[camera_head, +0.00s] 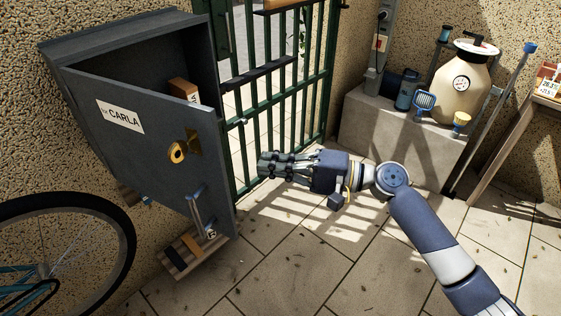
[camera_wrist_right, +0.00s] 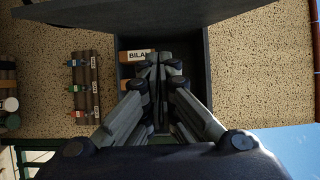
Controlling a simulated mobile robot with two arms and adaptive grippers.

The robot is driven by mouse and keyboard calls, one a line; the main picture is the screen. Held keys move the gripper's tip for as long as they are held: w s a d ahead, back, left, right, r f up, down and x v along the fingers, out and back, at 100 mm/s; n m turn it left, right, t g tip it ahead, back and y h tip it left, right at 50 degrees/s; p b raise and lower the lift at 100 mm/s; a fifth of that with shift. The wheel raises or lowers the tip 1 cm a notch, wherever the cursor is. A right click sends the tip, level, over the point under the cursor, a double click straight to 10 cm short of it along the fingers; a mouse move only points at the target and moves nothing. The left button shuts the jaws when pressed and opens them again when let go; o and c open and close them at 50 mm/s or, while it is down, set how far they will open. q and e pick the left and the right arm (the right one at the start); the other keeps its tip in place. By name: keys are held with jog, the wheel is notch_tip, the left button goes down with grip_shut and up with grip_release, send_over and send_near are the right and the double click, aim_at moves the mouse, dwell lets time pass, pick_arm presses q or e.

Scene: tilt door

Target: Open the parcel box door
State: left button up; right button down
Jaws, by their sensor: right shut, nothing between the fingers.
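The grey parcel box (camera_head: 125,45) is on the wall at the left of the head view. Its door (camera_head: 120,150), with a "CARLA" label (camera_head: 120,116) and a brass knob (camera_head: 178,152), stands partly open, and a brown parcel (camera_head: 184,90) shows inside behind its edge. My right gripper (camera_head: 262,164) is shut and empty, to the right of the door and apart from it in the head view. In the right wrist view the gripper (camera_wrist_right: 158,60) shows with its fingers together, in front of the dark box interior (camera_wrist_right: 125,72) and a parcel labelled "BILA" (camera_wrist_right: 136,56). My left gripper is not in view.
A green barred gate (camera_head: 270,95) stands behind my right gripper. A bicycle wheel (camera_head: 128,240) is at the lower left, below the box. A concrete block (camera_head: 400,140) with a cream tank (camera_head: 462,88) stands at the right. The tiled floor in the middle is clear.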

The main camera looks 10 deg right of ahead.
jog(key=a+p, duration=0.3)
jog(key=a, duration=0.4)
jog(key=shift+s+a+p, duration=0.35)
jog(key=shift+s, duration=0.05)
